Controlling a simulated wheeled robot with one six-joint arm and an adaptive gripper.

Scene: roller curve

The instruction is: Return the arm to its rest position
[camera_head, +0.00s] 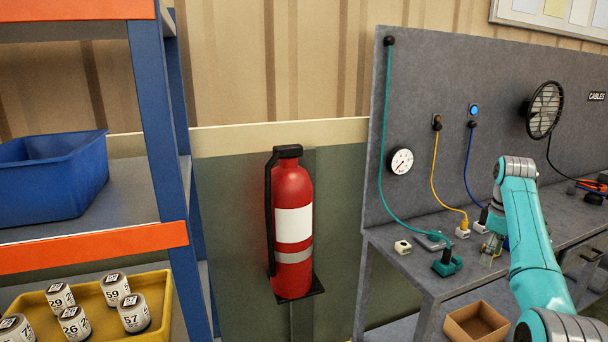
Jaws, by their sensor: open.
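My teal arm (533,245) rises from the bottom right edge to a grey joint (517,168) in front of the workbench. I see nothing held.
The grey workbench (398,270) at right carries a teal plug (447,264), a small white block (402,247) and cables. A cardboard box (475,322) is below. A red fire extinguisher (292,225) stands mid-view. A blue-orange shelf (158,120) is at left.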

